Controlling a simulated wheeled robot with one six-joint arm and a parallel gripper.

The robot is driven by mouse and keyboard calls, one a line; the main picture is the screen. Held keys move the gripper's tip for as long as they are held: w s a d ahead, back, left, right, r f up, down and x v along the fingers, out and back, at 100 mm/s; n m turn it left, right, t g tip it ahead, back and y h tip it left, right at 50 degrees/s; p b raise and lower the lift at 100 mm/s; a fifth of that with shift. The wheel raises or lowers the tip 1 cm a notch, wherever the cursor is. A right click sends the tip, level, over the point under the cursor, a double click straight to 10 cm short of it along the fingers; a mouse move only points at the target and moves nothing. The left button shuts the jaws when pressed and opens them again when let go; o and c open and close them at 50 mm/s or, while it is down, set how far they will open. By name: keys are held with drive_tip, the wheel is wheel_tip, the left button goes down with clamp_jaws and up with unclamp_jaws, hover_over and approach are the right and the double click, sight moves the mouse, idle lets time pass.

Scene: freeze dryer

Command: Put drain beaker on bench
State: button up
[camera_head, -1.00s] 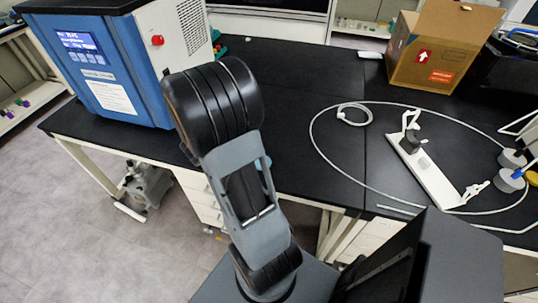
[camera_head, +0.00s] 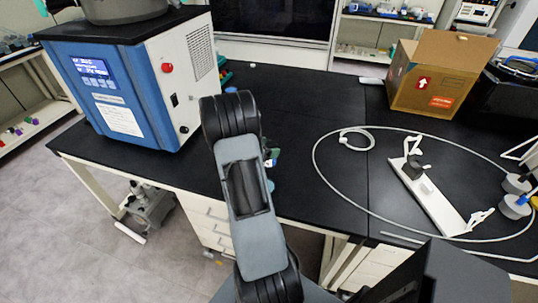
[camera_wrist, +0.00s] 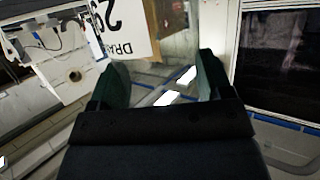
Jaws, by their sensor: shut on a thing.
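My gripper (camera_wrist: 163,78) shows in the wrist view with its two dark green fingers apart around a clear beaker (camera_wrist: 178,38). The beaker carries a white label (camera_wrist: 128,28) with "DRA" and large digits, partly cut off by the frame's top. Its full outline is hard to make out. In the head view my arm hides most of the gripper; only small green and white bits show right of the arm. The black bench (camera_head: 305,108) lies behind and to the right of my arm, and the beaker's height over it cannot be told.
The blue and white freeze dryer (camera_head: 120,85) stands at the bench's left end. A cardboard box (camera_head: 435,75) is at the back right. A looped hose (camera_head: 322,165) and a white stand (camera_head: 432,195) lie on the right. The bench's middle is largely clear.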

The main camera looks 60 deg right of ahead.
drive_tip(key=shift+w+d+f, duration=0.25)
drive_tip(key=shift+d+f, duration=0.5)
drive_tip(key=shift+f, duration=0.25)
drive_tip(key=shift+d+f, duration=0.15)
drive_tip(key=shift+f, duration=1.5)
drive_tip(key=shift+f, duration=0.15)
drive_tip(key=o, duration=1)
drive_tip(key=shift+c, duration=0.2)
